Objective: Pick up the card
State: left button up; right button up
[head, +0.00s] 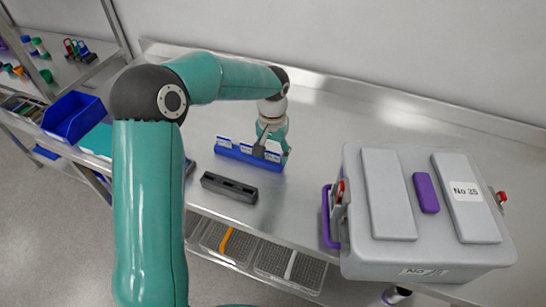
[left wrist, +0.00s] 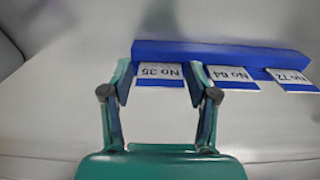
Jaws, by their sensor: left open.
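A blue card holder (head: 249,155) lies on the steel table in the head view, with white-and-blue cards standing in it. In the left wrist view the holder (left wrist: 225,54) carries three visible cards, upside down in the picture: the No 35 card (left wrist: 160,74), the No 64 card (left wrist: 231,76) and the No 72 card (left wrist: 291,79). My left gripper (left wrist: 160,82) is open, with its fingertips on either side of the No 35 card. In the head view the left gripper (head: 271,150) is at the right end of the holder. My right gripper is not seen.
A black slotted block (head: 229,187) lies in front of the holder. A grey lidded box labelled No 35 (head: 390,200), with a purple handle, stands at the right. A blue bin (head: 73,117) stands at the left. The table behind the holder is clear.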

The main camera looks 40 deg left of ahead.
pick_arm(q)
jog(key=c, duration=0.5)
jog(key=shift+r, duration=0.1)
